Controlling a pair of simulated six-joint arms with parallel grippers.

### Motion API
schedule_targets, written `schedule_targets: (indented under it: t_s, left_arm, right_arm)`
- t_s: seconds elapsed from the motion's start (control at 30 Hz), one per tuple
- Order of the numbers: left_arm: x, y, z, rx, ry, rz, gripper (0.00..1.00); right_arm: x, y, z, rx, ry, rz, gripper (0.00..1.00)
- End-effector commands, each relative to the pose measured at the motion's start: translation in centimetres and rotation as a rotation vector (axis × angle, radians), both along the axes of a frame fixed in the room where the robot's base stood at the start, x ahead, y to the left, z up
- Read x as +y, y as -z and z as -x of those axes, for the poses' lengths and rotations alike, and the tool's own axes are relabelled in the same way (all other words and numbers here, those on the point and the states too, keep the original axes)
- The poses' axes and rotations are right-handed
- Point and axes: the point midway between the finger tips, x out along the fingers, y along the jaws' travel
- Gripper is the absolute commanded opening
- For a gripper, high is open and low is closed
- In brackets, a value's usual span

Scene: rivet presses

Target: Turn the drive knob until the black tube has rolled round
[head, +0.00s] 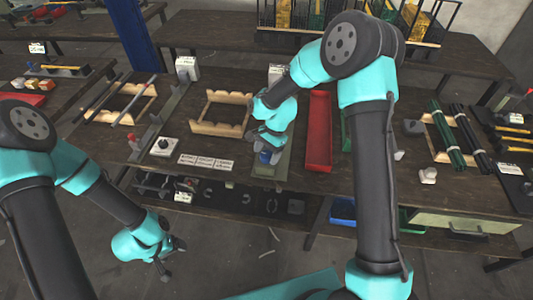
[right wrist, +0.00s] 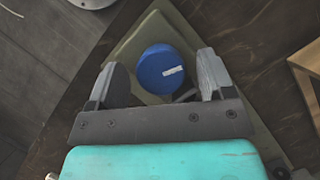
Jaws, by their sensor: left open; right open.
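A round blue knob (head: 265,157) with a white mark sits on a grey-green plate (head: 268,171) at the table's front middle. In the right wrist view the knob (right wrist: 160,68) lies between the two grey fingers of my right gripper (right wrist: 164,75), which is open, with gaps on both sides. In the head view my right gripper (head: 268,143) is right above the knob and partly hides it. My left gripper (head: 173,250) is open and empty, low in front of the table. Dark tubes lie on wooden racks at left (head: 137,100) and right (head: 469,139); I cannot tell which is the task's tube.
A red tray (head: 319,130) stands right of my right gripper. An empty wooden frame (head: 220,126) and a white plate with a dark knob (head: 163,146) are to the left. Green tubes (head: 446,134) lie at right. A shelf under the table holds small dark parts.

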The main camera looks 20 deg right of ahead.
Motion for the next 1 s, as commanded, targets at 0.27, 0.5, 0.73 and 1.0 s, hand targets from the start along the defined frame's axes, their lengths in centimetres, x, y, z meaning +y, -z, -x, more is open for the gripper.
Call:
schedule_targets:
  t_s: [0.27,0.5,0.73,1.0]
  left_arm:
    - [0.00,0.00,0.00,0.000,0.000,0.000,0.75]
    - [0.00,0.00,0.00,0.000,0.000,0.000,0.75]
    - [0.00,0.00,0.00,0.000,0.000,0.000,0.75]
    - [0.00,0.00,0.00,0.000,0.000,0.000,0.75]
  right_arm:
    - [0.12,0.33,0.08,0.000,0.000,0.000,0.75]
    - [0.11,0.30,0.06,0.000,0.000,0.000,0.58]
    - [0.09,0.30,0.07,0.000,0.000,0.000,0.36]
    - [0.07,0.30,0.04,0.000,-0.004,0.000,0.26]
